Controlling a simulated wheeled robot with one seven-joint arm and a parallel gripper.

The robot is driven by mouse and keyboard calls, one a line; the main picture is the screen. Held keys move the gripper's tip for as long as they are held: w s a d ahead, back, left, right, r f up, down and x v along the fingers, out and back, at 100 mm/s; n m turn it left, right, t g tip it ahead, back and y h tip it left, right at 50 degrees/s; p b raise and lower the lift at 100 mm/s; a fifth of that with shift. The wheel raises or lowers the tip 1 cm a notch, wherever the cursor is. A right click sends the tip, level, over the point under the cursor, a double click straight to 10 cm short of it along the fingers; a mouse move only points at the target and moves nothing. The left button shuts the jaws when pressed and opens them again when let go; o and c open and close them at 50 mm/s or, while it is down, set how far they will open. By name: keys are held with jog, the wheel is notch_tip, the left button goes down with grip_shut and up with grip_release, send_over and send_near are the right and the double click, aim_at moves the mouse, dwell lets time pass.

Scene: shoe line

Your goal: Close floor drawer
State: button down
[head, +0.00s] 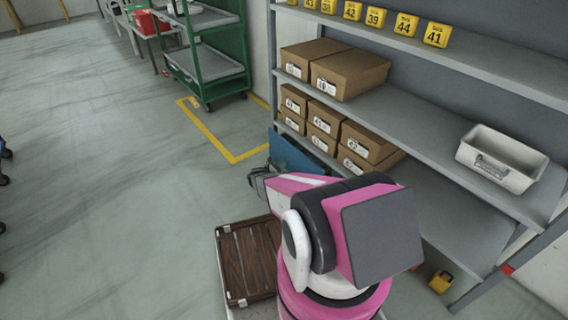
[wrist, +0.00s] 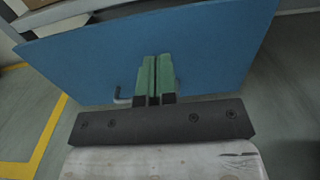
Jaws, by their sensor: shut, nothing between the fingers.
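The floor drawer shows as a blue front panel (head: 291,153) low at the left end of the shelf rack, partly hidden by my arm. In the wrist view the blue panel (wrist: 205,55) fills most of the upper picture and stands tilted. A small dark handle (wrist: 121,96) shows at its lower edge, left of the fingers. My gripper (wrist: 155,62) is shut and empty, its green fingers together in front of the panel. I cannot tell whether they touch it. In the head view my gripper (head: 257,179) is beside the panel. How far the drawer stands out is hidden.
The grey shelf rack (head: 440,125) holds several brown shoe boxes (head: 350,72) and a white bin (head: 502,157). A green cart (head: 207,55) stands at the back. A yellow floor line (head: 217,143) runs left of the drawer. The floor at left is mostly clear.

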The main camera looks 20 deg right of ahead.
aim_at(301, 154)
jog(key=x, duration=1.1)
jog(key=shift+w+d, duration=0.15)
jog(key=shift+d, duration=0.1)
jog(key=shift+x, duration=1.25)
